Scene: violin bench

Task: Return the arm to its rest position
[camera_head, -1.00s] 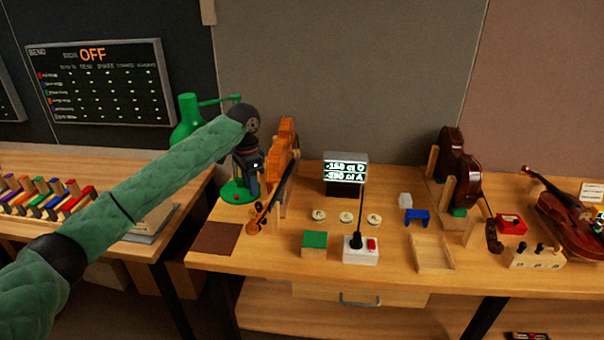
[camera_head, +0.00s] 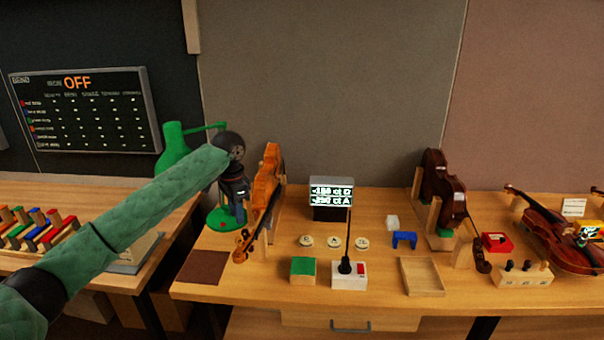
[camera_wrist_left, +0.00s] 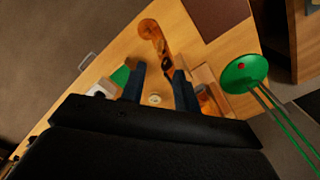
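My left arm comes in from the left in the head view, stretched over the left part of the bench. Its gripper (camera_head: 236,205) points down beside an orange-brown violin (camera_head: 266,182) that stands in a wooden holder, just left of it. In the left wrist view the two dark fingers (camera_wrist_left: 160,80) are apart, with the violin's neck and scroll (camera_wrist_left: 150,30) showing beyond them. I see nothing clamped between them. Whether the hand touches the violin cannot be told. My right gripper is in neither view.
A green lamp (camera_head: 172,150) stands behind the left arm, its round green base (camera_wrist_left: 243,73) close to the hand. A small display (camera_head: 331,192), a switch box (camera_head: 348,281) and an open wooden tray (camera_head: 421,276) occupy the bench. A dark violin (camera_head: 440,190) stands at right.

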